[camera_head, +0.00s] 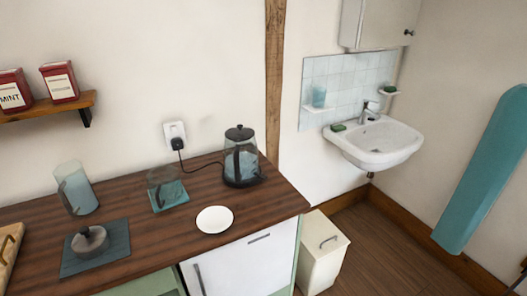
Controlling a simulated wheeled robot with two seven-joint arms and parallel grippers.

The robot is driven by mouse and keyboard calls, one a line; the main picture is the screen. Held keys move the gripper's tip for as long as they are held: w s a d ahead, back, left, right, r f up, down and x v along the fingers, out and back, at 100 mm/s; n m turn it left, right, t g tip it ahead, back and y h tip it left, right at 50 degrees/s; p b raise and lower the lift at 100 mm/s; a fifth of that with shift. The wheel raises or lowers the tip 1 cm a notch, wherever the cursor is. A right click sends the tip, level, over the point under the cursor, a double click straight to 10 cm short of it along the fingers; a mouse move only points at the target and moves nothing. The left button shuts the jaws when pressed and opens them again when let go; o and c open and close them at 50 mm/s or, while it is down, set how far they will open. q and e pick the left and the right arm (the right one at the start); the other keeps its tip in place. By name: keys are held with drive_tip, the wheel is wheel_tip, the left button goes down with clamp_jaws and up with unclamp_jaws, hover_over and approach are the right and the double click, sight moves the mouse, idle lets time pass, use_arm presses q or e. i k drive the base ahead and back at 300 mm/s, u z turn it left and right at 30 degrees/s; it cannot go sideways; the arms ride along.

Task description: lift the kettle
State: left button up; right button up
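The kettle (240,163) stands upright on the wooden countertop (140,225), near its back right part. It has a clear, bluish body, a black lid with a small knob, and a black base. A dark handle strip shows on its front side. A black cord runs from its base to a plug in the wall socket (175,132). Neither of my grippers is in view, and nothing touches the kettle from above.
A white plate (214,220) lies in front of the kettle. A glass container (163,187) stands to the left, with a glass tumbler (75,188) and a grey lidded pot (90,241) farther left. A shelf (45,111) with red tins hangs above. A white bin (321,253) stands right of the counter.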

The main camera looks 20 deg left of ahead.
sight(242, 160)
drive_tip(key=u, duration=0.55)
drive_tip(key=i, duration=1.15)
drive_tip(key=u, duration=0.8)
